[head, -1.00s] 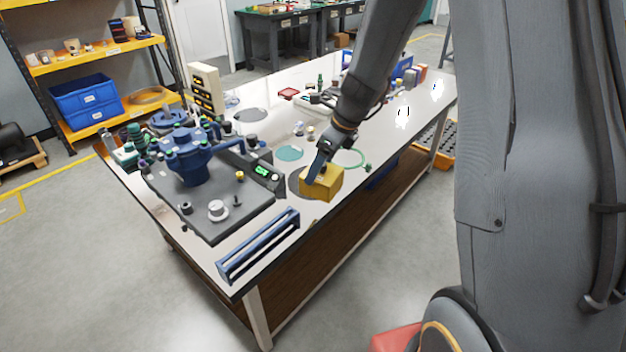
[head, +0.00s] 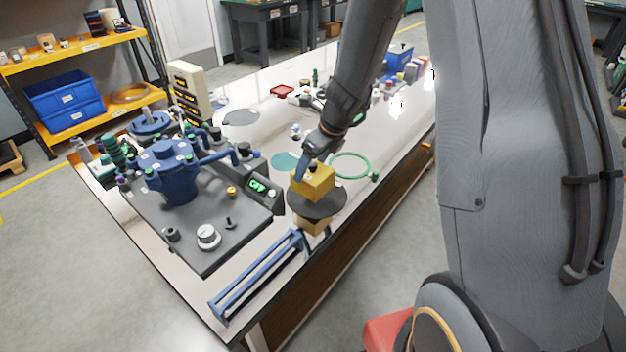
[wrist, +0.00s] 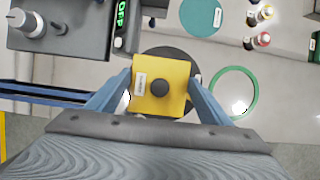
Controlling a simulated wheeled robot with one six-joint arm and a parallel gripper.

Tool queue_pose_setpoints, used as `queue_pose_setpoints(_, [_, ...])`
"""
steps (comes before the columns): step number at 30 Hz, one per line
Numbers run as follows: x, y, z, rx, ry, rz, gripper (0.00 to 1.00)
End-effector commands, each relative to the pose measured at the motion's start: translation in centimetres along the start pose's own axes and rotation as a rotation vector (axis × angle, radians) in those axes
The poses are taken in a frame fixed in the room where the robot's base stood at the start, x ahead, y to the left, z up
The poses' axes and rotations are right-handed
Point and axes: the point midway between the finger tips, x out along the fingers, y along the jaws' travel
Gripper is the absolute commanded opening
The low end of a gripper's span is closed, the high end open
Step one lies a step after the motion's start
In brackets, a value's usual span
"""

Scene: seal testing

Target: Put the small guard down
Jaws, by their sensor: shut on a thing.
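The small guard appears to be the yellow box (head: 312,184) with a dark round knob on top. My gripper (head: 313,166) is shut on it from above. In the wrist view, the fingers of my gripper (wrist: 160,88) sit on the left and right sides of the guard (wrist: 172,72), which has a white label. The guard is over a dark round disc (head: 322,210) near the table's front edge, covering much of it in the wrist view. A yellowish patch shows below the disc, perhaps a reflection. I cannot tell whether the guard touches the disc.
A blue rail frame (head: 258,276) lies to the front left. A dark plate (head: 190,240) carries a blue vessel (head: 172,172) and a unit with a lit green display (head: 258,186). A green ring (head: 351,166) lies to the right. A teal disc (head: 284,161) lies behind.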

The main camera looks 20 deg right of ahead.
Motion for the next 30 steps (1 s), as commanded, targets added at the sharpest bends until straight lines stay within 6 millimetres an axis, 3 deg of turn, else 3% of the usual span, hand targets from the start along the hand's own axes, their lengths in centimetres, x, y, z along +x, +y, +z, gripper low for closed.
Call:
queue_pose_setpoints(12, [4.2,-0.2,-1.8,0.003,0.0,-0.002,0.44])
queue_pose_setpoints(24, [4.5,-0.3,-1.9,0.003,-0.001,-0.003,0.44])
queue_pose_setpoints(25, [4.5,-0.3,-2.0,0.003,-0.001,-0.002,0.75])
queue_pose_setpoints(28, [4.4,-0.3,-2.0,0.003,-0.001,-0.002,0.92])
queue_pose_setpoints(30, [4.4,-0.2,-2.0,0.003,-0.001,-0.002,0.92])
